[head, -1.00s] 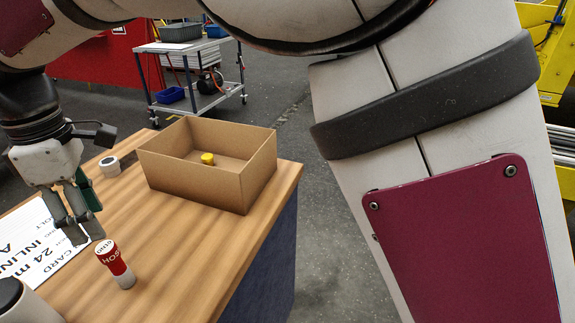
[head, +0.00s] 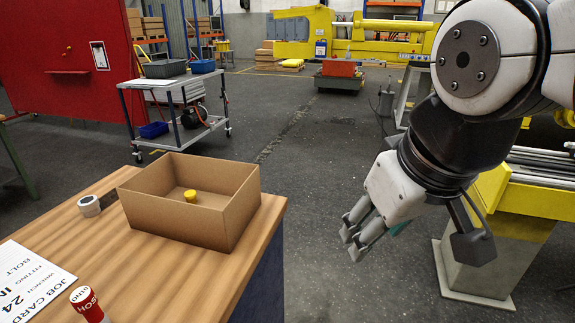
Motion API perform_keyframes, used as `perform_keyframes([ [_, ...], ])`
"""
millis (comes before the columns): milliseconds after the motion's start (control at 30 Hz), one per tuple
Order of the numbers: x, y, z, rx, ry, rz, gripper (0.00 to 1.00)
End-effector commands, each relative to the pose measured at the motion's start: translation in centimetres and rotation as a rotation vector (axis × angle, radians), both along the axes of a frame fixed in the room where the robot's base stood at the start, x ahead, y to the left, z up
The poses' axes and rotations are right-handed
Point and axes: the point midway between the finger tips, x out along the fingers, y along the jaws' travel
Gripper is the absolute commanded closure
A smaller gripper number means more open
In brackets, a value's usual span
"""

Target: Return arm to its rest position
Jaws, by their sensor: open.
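My gripper (head: 354,244) hangs at the right of the head view, off the table's right side and above the grey floor. Its fingers point down and to the left, are apart and hold nothing. My arm comes in from the upper right. The wooden table (head: 165,275) is at lower left, clear of my gripper.
On the table are an open cardboard box (head: 180,219) with a yellow piece (head: 190,196) inside, a white roll (head: 89,206), a job card (head: 30,285) and a red-and-white cylinder (head: 86,303). A yellow machine stand (head: 500,245) is behind my gripper. A trolley (head: 175,95) stands behind the table.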

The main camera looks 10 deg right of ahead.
Motion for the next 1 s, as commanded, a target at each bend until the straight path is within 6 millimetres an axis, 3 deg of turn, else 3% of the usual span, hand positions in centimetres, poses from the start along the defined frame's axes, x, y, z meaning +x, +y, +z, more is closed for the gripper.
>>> perform_keyframes([
  [100, -2.0, -1.7, -1.2, 0.049, -0.034, -0.119, 0.54],
  [233, -2.9, -2.4, -1.8, 0.073, -0.048, -0.174, 0.54],
  [1000, -2.9, -2.4, -1.8, 0.075, -0.049, -0.179, 0.54],
])
